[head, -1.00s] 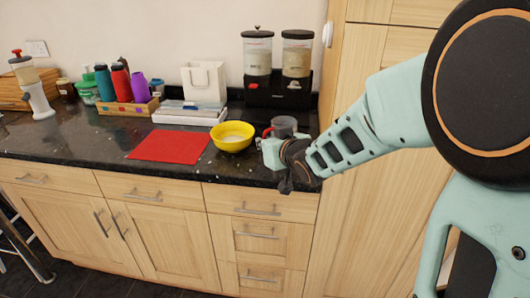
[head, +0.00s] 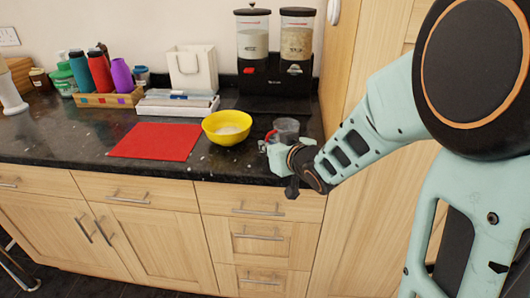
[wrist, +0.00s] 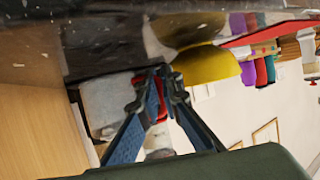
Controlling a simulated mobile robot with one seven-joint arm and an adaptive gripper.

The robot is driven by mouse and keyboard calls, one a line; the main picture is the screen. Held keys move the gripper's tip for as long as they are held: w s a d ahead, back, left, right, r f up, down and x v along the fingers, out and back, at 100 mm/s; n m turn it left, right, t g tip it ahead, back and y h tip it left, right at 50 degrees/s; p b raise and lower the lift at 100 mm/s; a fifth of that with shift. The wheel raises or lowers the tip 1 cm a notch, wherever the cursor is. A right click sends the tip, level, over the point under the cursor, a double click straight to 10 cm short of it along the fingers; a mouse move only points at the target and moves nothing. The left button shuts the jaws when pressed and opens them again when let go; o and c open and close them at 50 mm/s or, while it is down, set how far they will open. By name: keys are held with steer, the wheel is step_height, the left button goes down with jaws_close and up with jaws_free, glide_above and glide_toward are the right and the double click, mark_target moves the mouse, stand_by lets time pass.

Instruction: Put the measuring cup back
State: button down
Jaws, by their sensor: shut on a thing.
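The measuring cup (head: 287,128) is a clear grey cup with a red handle. It is at the right end of the dark counter, just right of the yellow bowl (head: 226,130). My gripper (head: 272,139) reaches in from the right, in front of the cup. In the wrist view my gripper's fingers (wrist: 158,78) are closed together on the red handle (wrist: 163,84). The fingers hide part of the handle, and I cannot tell whether the cup's base touches the counter. The yellow bowl, with pale contents, also shows in the wrist view (wrist: 207,66).
A red mat (head: 155,141) lies left of the bowl. Behind are a twin dispenser (head: 275,85), a white bag (head: 195,72), a stack of flat boxes (head: 178,105) and a crate of bottles (head: 108,99). A tall wooden cabinet (head: 340,65) closes the right side.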

steer(key=shift+f, duration=1)
steer(key=shift+f+b, duration=0.2)
steer(key=shift+b, duration=0.25)
steer(key=c, duration=2.1)
jaws_free()
